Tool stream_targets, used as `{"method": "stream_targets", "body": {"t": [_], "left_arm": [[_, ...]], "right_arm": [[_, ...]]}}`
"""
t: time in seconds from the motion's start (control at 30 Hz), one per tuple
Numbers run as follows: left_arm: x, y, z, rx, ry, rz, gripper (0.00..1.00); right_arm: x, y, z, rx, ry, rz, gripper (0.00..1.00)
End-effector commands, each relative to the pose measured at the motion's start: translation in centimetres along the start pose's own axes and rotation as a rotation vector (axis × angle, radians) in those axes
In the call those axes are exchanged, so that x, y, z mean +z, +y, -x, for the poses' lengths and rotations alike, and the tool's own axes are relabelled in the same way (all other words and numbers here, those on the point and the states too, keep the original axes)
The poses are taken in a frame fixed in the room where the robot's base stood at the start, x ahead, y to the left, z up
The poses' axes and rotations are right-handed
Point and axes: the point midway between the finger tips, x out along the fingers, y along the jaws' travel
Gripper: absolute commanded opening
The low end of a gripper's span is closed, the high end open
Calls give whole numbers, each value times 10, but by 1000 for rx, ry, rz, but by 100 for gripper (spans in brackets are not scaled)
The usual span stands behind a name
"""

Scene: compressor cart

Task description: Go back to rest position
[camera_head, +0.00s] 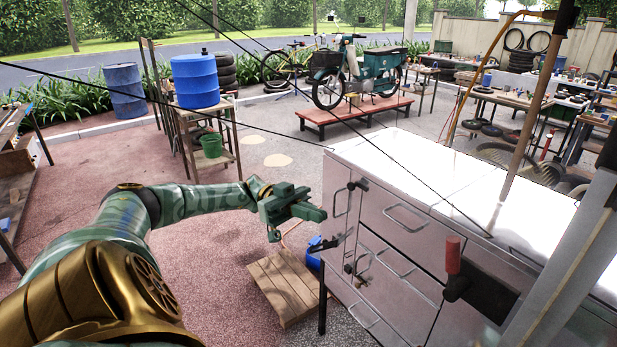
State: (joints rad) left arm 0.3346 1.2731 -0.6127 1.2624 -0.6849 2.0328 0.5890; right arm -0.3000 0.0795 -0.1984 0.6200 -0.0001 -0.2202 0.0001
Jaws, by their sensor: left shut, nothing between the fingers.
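My left arm comes in from the lower left, and its green gripper (300,211) hangs in the air to the left of the metal cart (400,255). The left gripper is shut with nothing between its fingers. It appears apart from the cart's drawer front and handles. My right gripper is not in view.
The cart has a shiny white top (440,175) and a red-handled lever (453,256). A wooden pallet (284,287) and a blue object (313,254) lie below the gripper. A stand with a blue barrel (195,80) is behind. Reddish ground between is clear.

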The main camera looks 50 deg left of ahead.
Motion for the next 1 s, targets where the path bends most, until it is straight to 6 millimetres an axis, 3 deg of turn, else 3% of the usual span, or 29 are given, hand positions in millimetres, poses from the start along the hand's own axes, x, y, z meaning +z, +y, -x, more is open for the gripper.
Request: {"method": "stream_targets", "body": {"t": [0.2,0.83,0.93,1.0], "left_arm": [[0,0,14,-1,-1,0,0],[0,0,14,-3,-4,-15,0],[12,-10,15,-49,-66,-102,0],[26,-28,22,-136,-155,-221,0]], "right_arm": [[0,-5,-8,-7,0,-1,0],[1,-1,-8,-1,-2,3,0],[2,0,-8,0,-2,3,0],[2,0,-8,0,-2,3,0]]}}
